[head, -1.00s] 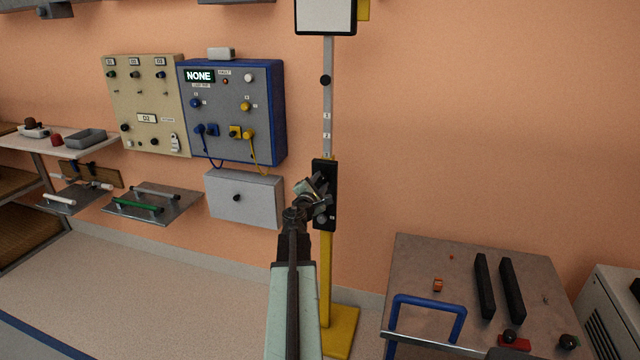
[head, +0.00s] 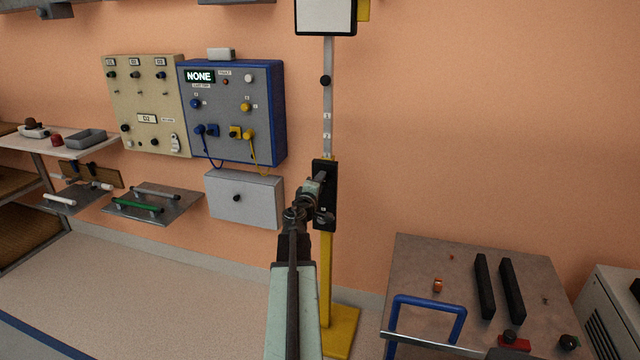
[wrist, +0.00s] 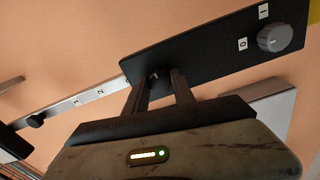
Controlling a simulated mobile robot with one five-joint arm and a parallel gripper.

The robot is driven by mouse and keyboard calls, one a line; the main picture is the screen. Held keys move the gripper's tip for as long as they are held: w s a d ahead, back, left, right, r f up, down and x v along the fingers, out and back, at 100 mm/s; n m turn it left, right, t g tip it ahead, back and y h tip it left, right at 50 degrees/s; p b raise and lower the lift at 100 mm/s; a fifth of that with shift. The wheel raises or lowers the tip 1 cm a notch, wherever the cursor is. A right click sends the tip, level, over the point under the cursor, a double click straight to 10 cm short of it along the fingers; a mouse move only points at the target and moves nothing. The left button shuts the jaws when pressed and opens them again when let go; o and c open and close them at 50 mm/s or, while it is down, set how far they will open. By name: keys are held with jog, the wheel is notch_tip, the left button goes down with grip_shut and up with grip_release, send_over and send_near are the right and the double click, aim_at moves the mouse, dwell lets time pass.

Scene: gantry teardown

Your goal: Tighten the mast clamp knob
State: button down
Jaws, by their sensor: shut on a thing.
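The mast (head: 327,110) is a pale numbered rail above a yellow post (head: 326,270). A black plate (head: 331,172) is fixed on it, and the plate also shows in the wrist view (wrist: 215,45). My gripper (head: 317,185) is at this plate. In the wrist view my gripper (wrist: 158,76) has its two fingers reaching the plate's face, shut on a small dark part that I take for the mast clamp knob; the fingers hide most of it. A round grey knob (wrist: 275,38) beside marks 0 and 1 sits apart from the fingers on the same plate.
A black knob (head: 325,81) sits higher on the mast. A blue panel (head: 232,115) and a grey box (head: 244,198) are on the wall at left. A table (head: 415,260) with a blue handle (head: 428,302) and black bars stands at right.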

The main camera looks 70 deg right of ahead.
jog(key=shift+m, duration=0.4)
jog(key=c, duration=1.1)
grip_release()
jog(key=shift+d, duration=0.1)
jog(key=shift+o, duration=0.2)
jog(key=a, duration=0.8)
jog(key=shift+s, duration=0.25)
jog(key=shift+w, duration=0.1)
